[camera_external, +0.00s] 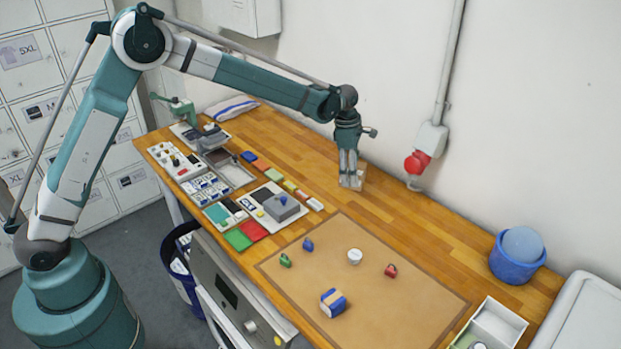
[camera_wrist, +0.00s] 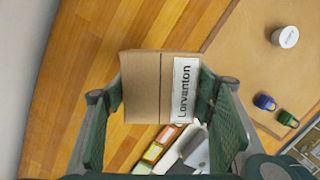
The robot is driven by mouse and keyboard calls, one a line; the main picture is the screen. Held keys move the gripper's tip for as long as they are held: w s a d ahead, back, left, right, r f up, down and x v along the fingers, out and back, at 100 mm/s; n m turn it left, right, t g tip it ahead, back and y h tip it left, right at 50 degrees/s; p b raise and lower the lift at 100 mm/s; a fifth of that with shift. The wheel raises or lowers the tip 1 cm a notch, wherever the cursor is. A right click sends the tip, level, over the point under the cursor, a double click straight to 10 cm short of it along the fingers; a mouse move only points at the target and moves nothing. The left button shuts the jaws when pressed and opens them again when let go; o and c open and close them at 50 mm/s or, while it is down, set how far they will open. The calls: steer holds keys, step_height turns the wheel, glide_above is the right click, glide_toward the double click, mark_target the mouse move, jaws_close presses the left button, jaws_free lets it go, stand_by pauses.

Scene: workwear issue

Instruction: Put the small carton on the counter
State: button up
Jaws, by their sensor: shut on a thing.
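The small carton (camera_external: 351,182) is brown cardboard with a white label reading "Lorvanton". It is between the fingers of my gripper (camera_external: 348,170), which is shut on it, at or just over the bare wooden counter (camera_external: 400,213) near the wall. I cannot tell whether its underside touches the wood. In the wrist view the carton (camera_wrist: 146,88) fills the space between the two green fingers, with the label towards the right finger. The counter's wood (camera_wrist: 85,65) shows to its left and behind it.
Trays and coloured blocks stand left of the gripper. A blue tub (camera_external: 515,265) stands at right. A red plug (camera_external: 417,162) is on the wall.

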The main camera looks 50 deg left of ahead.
steer(key=w+a+n, duration=0.1)
steer(key=w+a, duration=0.1)
steer(key=a, duration=1)
steer(key=w+a+n, duration=0.1)
steer(key=a+n, duration=0.1)
steer(key=a, duration=0.9)
steer(key=shift+w+a, duration=0.4)
steer(key=shift+f, duration=0.2)
steer(key=shift+f, duration=3)
steer(key=shift+f, duration=1.9)
steer(key=shift+f, duration=0.15)
steer(key=o, duration=0.9)
steer(key=shift+c, duration=0.2)
steer(key=shift+o, duration=0.6)
